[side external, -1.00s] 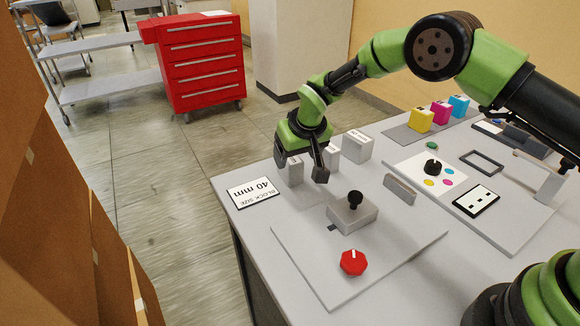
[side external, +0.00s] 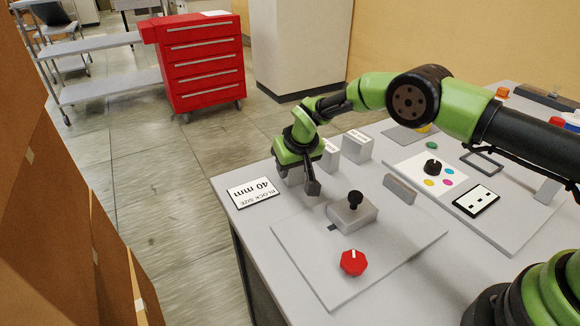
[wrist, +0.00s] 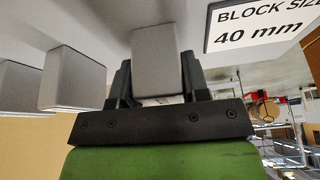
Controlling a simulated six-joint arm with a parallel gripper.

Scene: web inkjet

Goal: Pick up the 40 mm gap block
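The leftmost and smallest-looking grey block (side external: 294,177) of the row stands on the table beside the card "BLOCK SIZE 40 mm" (side external: 253,193). My gripper (side external: 296,180) is low over this block, with a finger on either side. The wrist view shows the block (wrist: 157,62) between the two dark fingers (wrist: 157,82). The fingers look open around it; firm contact does not show. Any label on this block is hidden by my gripper. The middle block (side external: 330,155) and the larger right block (side external: 357,147) stand beside it; their labels are too small to read.
A grey fixture with a black knob (side external: 353,208) and a red knob (side external: 353,262) sit on a flat plate in front. A thin grey upright piece (side external: 399,189) stands to the right. The table's left edge is close to the card.

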